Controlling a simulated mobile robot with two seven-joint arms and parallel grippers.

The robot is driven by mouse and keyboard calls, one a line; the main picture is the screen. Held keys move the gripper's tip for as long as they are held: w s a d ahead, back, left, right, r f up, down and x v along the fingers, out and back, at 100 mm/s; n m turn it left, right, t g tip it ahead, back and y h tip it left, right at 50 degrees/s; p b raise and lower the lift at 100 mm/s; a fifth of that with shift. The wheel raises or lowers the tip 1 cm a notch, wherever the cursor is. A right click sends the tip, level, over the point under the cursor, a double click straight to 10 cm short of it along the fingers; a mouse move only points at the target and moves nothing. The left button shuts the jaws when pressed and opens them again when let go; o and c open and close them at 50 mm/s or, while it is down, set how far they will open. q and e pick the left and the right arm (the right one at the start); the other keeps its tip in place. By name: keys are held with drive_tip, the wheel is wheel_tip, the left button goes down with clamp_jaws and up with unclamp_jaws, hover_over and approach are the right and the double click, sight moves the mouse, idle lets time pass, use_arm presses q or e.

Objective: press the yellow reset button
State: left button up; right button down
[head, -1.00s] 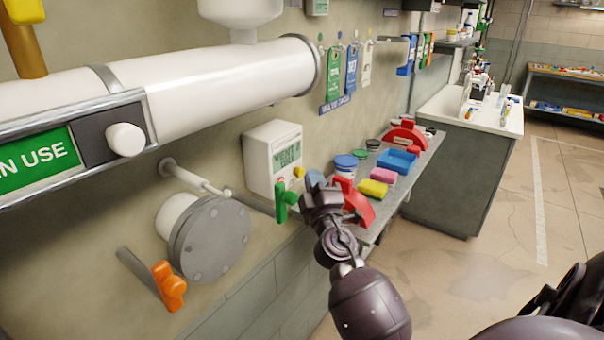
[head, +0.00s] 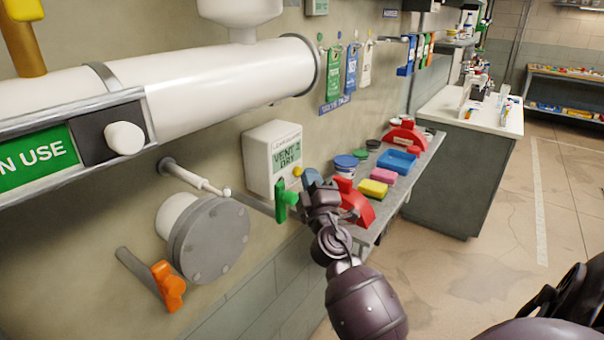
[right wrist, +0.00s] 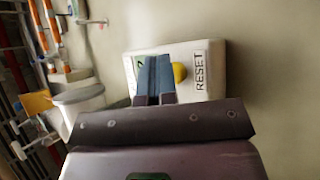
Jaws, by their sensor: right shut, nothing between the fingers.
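The yellow reset button (head: 297,171) sits low on the face of a white wall box (head: 268,150) whose screen reads "VENT 2 DRY". In the right wrist view the yellow button (right wrist: 179,73) shows next to a "RESET" label (right wrist: 200,70). My right gripper (head: 313,178) is shut and empty, its fingertips close beside the button. In the right wrist view the shut fingers (right wrist: 154,75) overlap the box face just left of the button. Whether they touch the box cannot be told. My left gripper is not in view.
A green handle (head: 282,200) stands just left of my right gripper. A shelf behind it holds a red part (head: 353,203), a yellow sponge (head: 373,188), a pink sponge (head: 383,175) and a blue tray (head: 398,160). An orange handle (head: 168,286) is lower left. Open floor lies right.

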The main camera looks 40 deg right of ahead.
drive_tip(key=shift+s, duration=0.15)
drive_tip(key=shift+s+d, duration=0.25)
drive_tip(key=shift+s, duration=0.5)
drive_tip(key=shift+s+d, duration=0.25)
drive_tip(key=shift+s, duration=0.55)
drive_tip(key=shift+s+d, duration=0.2)
drive_tip(key=shift+s, duration=0.6)
drive_tip(key=shift+s+d, duration=0.25)
drive_tip(key=shift+s, duration=0.55)
drive_tip(key=shift+d, duration=0.1)
